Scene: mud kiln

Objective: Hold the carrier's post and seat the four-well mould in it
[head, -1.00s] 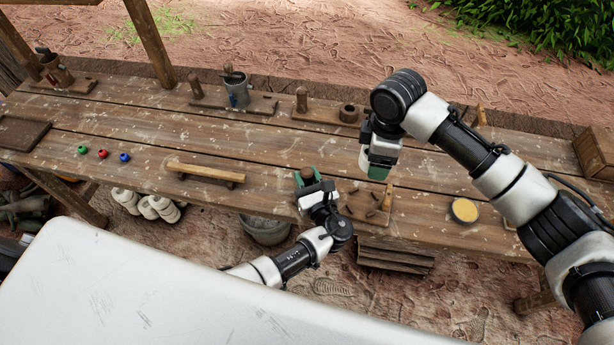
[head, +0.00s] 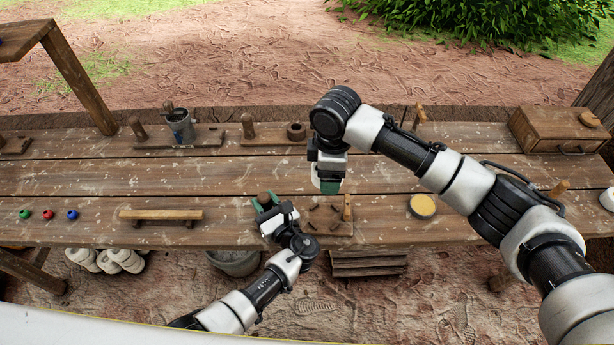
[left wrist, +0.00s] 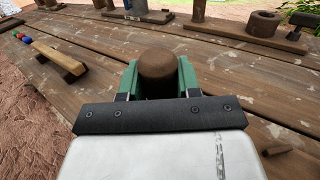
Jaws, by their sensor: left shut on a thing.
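My left gripper (head: 267,204) is shut on a brown round-topped post (head: 265,197) at the front of the bench. In the left wrist view, the post (left wrist: 158,68) stands between the green fingers (left wrist: 158,80). A flat wooden board with several short pegs (head: 322,226) lies just right of this gripper, and looks like the carrier; my gripper hides where the post meets it. My right gripper (head: 328,184) points down above the bench, behind the board. Its fingertips are seen edge-on, so its opening is unclear. I cannot make out a four-well mould.
A wooden bar on supports (head: 160,214) and red, green and blue pieces (head: 48,214) lie left. A round yellow-topped dish (head: 422,206) is right. Behind stand a tin (head: 180,127), a ring (head: 296,131) and a wooden box (head: 556,130). Bench between bar and left gripper is clear.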

